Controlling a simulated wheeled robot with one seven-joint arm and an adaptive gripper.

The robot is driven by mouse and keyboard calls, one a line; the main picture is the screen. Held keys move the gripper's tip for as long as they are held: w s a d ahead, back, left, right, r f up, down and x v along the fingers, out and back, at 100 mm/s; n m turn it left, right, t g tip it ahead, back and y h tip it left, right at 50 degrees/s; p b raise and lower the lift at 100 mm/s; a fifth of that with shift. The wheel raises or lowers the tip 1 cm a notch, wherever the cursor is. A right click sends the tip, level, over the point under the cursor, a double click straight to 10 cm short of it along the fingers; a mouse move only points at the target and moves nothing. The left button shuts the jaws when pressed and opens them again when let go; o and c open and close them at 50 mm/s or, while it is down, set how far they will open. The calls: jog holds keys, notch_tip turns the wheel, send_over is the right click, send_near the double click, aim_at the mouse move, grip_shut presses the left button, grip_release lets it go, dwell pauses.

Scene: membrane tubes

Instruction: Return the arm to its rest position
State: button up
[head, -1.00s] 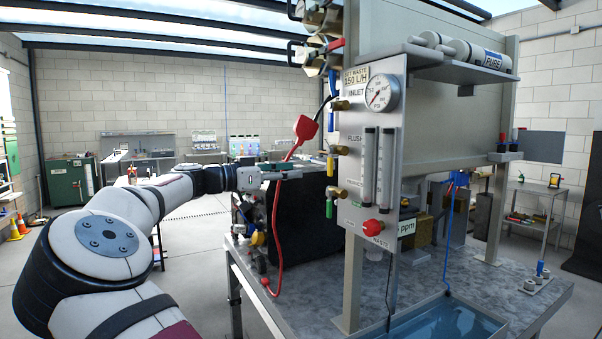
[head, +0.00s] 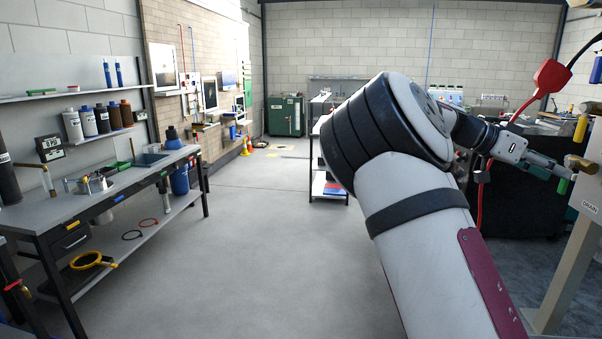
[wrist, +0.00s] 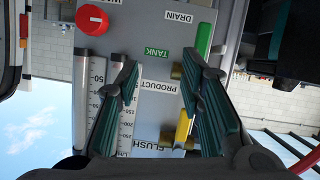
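My arm (head: 420,215) stretches across the right of the head view toward the panel at the right edge. My gripper (head: 560,170) ends near a brass valve (head: 582,163) there; I cannot tell from this view whether it touches it. In the wrist view my gripper (wrist: 160,70) has its two teal-padded fingers apart with nothing held between them. The labelled panel (wrist: 150,70) lies behind the fingers. A green valve handle (wrist: 204,38) is beyond the right finger, and a yellow handle (wrist: 183,128) is partly hidden by that finger.
A red knob (wrist: 92,19) and clear flow tubes (wrist: 82,100) are on the panel. A red device with a cable (head: 550,78) hangs above my gripper. A workbench (head: 100,190) with bottles stands at the left. The floor (head: 265,240) between is clear.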

jog(key=s+a+f+n+t+y, duration=0.3)
jog(key=s+a+f+n+y, duration=0.25)
jog(key=s+f+y, duration=0.35)
jog(key=s+a+n+t+y, duration=0.1)
jog(key=s+a+n, duration=0.3)
jog(key=a, duration=0.5)
jog(key=s+a+f+n+t+y, duration=0.1)
jog(key=s+a+n+t+y, duration=0.1)
jog(key=s+a+n, duration=0.3)
jog(key=s+a+n+t+y, duration=0.1)
jog(key=s+a+n+t, duration=0.1)
jog(key=s+a+n, duration=0.3)
jog(key=s+a, duration=0.4)
jog(key=a, duration=0.5)
jog(key=shift+a+f+t, duration=0.25)
jog(key=shift+f+t, duration=0.05)
jog(key=shift+s, duration=0.1)
